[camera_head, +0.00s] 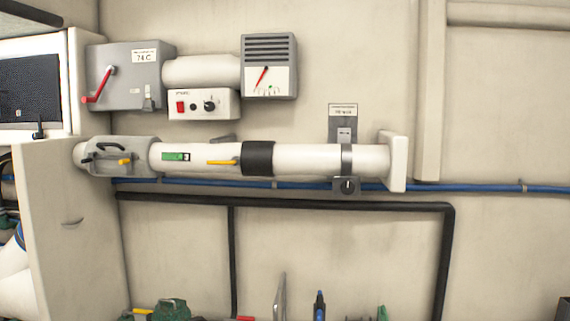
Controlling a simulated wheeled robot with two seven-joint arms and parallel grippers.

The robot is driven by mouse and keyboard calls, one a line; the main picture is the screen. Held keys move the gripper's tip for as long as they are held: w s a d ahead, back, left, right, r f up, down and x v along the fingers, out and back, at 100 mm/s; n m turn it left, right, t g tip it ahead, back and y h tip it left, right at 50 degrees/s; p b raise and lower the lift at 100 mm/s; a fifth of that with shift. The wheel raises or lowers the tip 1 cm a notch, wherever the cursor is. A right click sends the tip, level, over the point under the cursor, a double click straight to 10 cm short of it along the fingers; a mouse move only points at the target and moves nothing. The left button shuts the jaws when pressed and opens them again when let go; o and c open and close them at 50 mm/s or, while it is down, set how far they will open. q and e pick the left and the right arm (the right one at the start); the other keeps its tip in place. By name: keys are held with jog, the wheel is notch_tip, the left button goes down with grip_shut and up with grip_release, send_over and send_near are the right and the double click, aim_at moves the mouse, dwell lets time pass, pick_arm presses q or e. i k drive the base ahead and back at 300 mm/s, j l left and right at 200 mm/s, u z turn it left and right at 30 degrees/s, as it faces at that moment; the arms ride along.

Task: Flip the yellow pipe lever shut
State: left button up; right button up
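A white pipe (315,159) runs level along the wall in the middle of the view. A short yellow lever (222,162) lies along the pipe, between a green label and a black sleeve. A second small yellow lever (125,161) sits on the grey housing (131,147) around the pipe's left end, near black handles. Both yellow levers lie roughly level; I cannot tell which position counts as shut. Neither of my grippers shows in this view.
Above the pipe hang a grey box with a red lever (100,85), a switch panel (204,104) and a gauge box (269,66). A blue hose (450,187) and black pipe (300,201) run below. A cream cabinet panel (75,235) stands at left. Several tools line the bottom edge.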

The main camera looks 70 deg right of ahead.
aim_at(235, 162)
jog(key=z, duration=2.05)
